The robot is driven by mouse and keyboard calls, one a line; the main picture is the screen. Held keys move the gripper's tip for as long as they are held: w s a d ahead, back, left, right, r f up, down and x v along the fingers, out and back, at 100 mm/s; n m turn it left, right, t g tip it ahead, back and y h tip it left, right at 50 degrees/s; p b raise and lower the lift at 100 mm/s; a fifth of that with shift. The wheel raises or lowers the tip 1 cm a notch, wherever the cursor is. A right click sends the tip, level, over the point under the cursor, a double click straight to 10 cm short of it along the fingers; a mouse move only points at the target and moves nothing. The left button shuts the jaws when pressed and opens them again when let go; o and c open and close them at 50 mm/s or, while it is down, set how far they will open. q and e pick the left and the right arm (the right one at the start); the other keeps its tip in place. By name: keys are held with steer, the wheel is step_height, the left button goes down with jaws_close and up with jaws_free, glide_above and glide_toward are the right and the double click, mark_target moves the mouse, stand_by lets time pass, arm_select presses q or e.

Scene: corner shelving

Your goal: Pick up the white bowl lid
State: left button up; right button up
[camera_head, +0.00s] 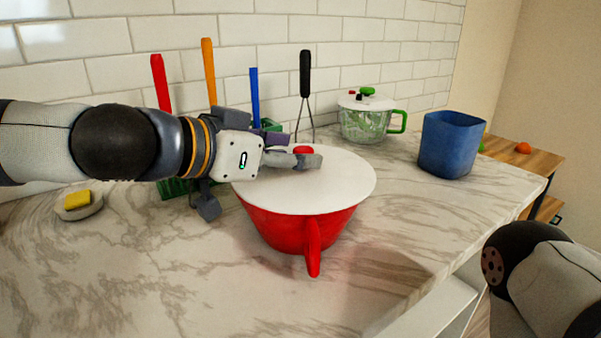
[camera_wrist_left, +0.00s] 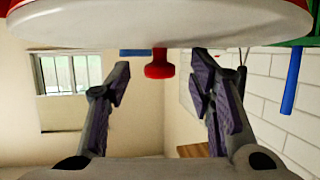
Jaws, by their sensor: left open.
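The white bowl lid (camera_head: 335,185) lies flat on the red bowl (camera_head: 290,228), which stands on the marble counter with its handle towards me. The lid's red knob (camera_head: 303,150) shows just behind my left fingers. My left gripper (camera_head: 293,153) is open, low over the lid's back left part and pointing right. In the left wrist view, which is upside down, the lid (camera_wrist_left: 160,28) fills the top. The knob (camera_wrist_left: 159,64) appears between the spread fingers of the left gripper (camera_wrist_left: 160,78), apart from both. My right gripper is out of view.
Upright utensils stand in a green holder (camera_head: 175,188) behind my left arm. A sponge on a dish (camera_head: 90,212) lies at left. A lidded glass pot (camera_head: 368,122) and a blue container (camera_head: 450,145) stand behind and right. The front left counter (camera_head: 150,285) is clear.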

arm_select(q)
steer(key=shift+r, duration=0.1)
jaws_close()
steer(key=shift+r, duration=0.15)
